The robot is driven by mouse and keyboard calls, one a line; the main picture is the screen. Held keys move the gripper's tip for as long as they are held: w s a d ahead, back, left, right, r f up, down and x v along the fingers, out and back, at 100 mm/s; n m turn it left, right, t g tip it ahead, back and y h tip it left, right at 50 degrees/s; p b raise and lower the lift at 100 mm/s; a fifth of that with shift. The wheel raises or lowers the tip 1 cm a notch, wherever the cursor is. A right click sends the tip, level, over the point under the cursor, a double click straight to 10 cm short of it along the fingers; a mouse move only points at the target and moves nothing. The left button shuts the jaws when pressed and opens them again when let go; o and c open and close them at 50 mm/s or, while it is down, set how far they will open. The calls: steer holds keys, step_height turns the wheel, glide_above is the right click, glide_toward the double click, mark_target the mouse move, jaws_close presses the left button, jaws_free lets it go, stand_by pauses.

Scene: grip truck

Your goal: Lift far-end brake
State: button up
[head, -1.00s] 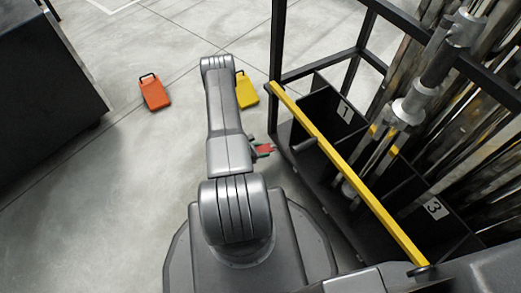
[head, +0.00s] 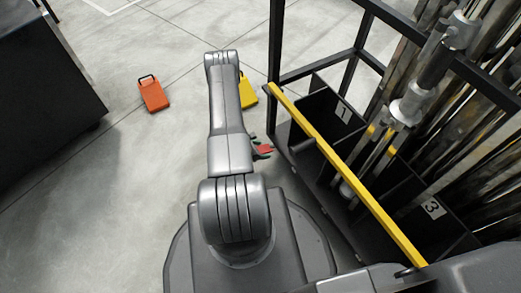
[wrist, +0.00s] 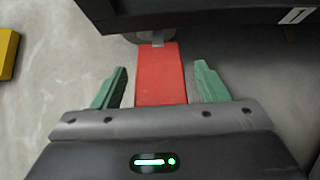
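The brake is a flat red pedal (wrist: 161,75) at a caster wheel (wrist: 150,37) under the cart's dark lower edge, at the "1" end. It also shows as a small red patch in the head view (head: 264,149). My gripper (wrist: 160,85) is open, with one green finger on each side of the pedal. Gaps show between the pedal and both fingers. The pedal's near end is hidden behind the gripper body. Whether the fingers are level with or above the pedal is hard to tell. In the head view my arm partly hides the gripper.
The black cart (head: 277,60) with a yellow bar (head: 340,165), numbered bays and upright poles stands at the right. An orange block (head: 154,95) and a yellow block (head: 248,92) lie on the floor beyond. A dark cabinet (head: 45,80) stands left.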

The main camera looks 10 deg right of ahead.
steer(key=p+v, duration=0.3)
steer(key=v, duration=1.1)
steer(key=shift+p, duration=0.4)
steer(key=shift+f, duration=0.1)
steer(key=b+x, duration=0.4)
steer(key=x, duration=1)
